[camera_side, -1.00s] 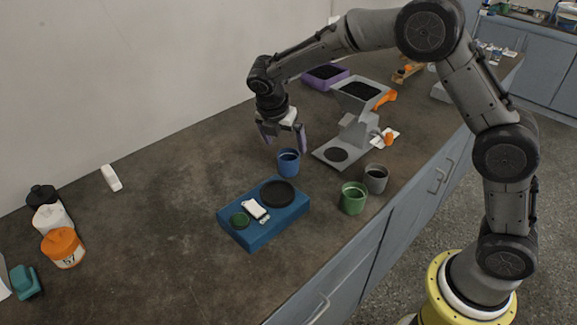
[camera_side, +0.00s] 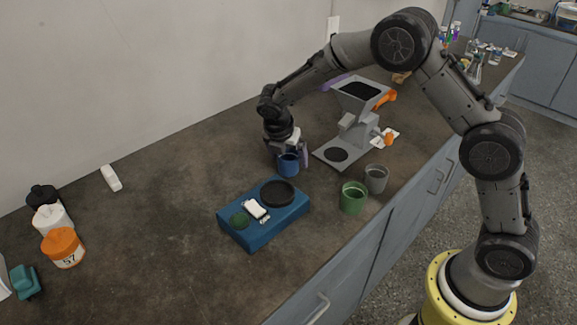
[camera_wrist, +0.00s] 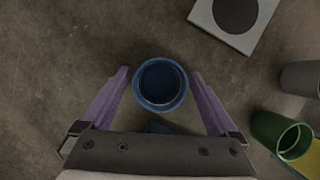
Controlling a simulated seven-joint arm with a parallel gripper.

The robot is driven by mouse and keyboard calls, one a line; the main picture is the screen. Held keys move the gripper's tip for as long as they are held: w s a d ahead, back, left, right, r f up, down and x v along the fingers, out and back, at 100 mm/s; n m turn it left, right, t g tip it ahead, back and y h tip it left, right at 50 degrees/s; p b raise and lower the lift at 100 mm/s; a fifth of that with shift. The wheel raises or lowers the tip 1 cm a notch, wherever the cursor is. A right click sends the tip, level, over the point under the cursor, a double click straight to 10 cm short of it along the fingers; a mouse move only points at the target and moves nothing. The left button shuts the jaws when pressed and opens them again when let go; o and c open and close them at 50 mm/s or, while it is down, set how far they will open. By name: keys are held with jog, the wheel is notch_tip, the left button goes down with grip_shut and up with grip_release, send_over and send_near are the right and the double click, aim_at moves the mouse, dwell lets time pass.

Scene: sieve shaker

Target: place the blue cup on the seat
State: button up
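The blue cup (camera_side: 288,164) stands upright on the bench; in the wrist view (camera_wrist: 160,84) it looks empty and sits between the fingertips. My gripper (camera_side: 290,158) is lowered around it, and the wrist view (camera_wrist: 160,78) shows both purple fingers open, with a gap on each side of the cup. Two dark round spots could be the seat: the black disc (camera_side: 277,193) on the blue box (camera_side: 262,231), and the dark circle (camera_side: 336,154) on the grey machine's base plate (camera_side: 322,161). I cannot tell which one the task means.
A green cup (camera_side: 352,198) and a grey cup (camera_side: 376,178) stand right of the blue box. The grey machine with its hopper (camera_side: 361,93) rises behind the blue cup, to the right. Bottles, including an orange one (camera_side: 63,248), stand far left.

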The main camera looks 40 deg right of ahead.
jog(key=c, duration=1.4)
jog(key=shift+r, duration=0.2)
